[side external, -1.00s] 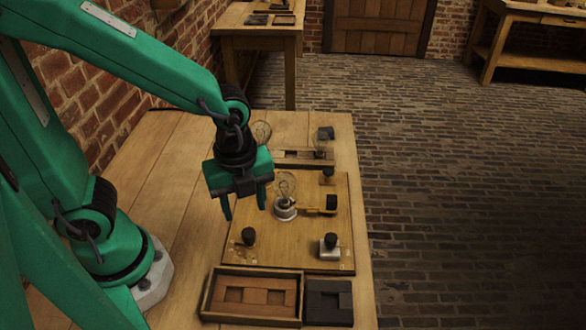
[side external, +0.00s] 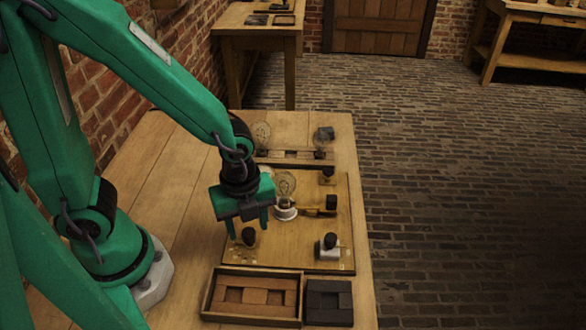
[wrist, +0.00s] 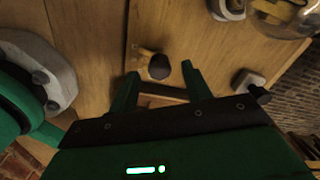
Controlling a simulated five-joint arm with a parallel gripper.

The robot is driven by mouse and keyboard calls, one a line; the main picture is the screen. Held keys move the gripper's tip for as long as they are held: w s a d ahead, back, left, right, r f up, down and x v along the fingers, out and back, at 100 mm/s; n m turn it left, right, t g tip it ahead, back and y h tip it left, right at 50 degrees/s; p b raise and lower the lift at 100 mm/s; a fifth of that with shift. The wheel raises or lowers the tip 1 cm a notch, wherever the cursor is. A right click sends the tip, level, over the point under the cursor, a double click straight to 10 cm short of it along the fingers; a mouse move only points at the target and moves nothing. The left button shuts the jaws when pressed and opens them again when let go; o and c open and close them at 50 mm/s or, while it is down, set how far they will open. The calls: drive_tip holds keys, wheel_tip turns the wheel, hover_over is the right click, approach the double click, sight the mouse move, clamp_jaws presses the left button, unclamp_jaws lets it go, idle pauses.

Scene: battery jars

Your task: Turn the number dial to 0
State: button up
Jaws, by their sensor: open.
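A black knob (side external: 248,237) stands at the near left corner of the wooden board (side external: 290,255), with small pale marks on the wood around it. I take it to be the number dial; its numbers are too small to read. My gripper (side external: 247,230) is open and points down just above this knob, its fingers on either side of it in the picture. In the wrist view the knob (wrist: 158,67) shows between the tips of my gripper (wrist: 160,70), with a brass-coloured piece beside it. I cannot tell whether the fingers touch it.
A glass bulb (side external: 285,185) stands in a white socket mid-board, with a black-ended brass piece (side external: 331,203) beside it. Another black knob (side external: 330,241) sits on a white base at right. A tray (side external: 211,306) of brown blocks and dark blocks (side external: 329,303) lie in front.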

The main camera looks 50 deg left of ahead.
drive_tip(key=shift+f, duration=0.95)
drive_tip(key=shift+c, duration=0.2)
drive_tip(key=c, duration=1)
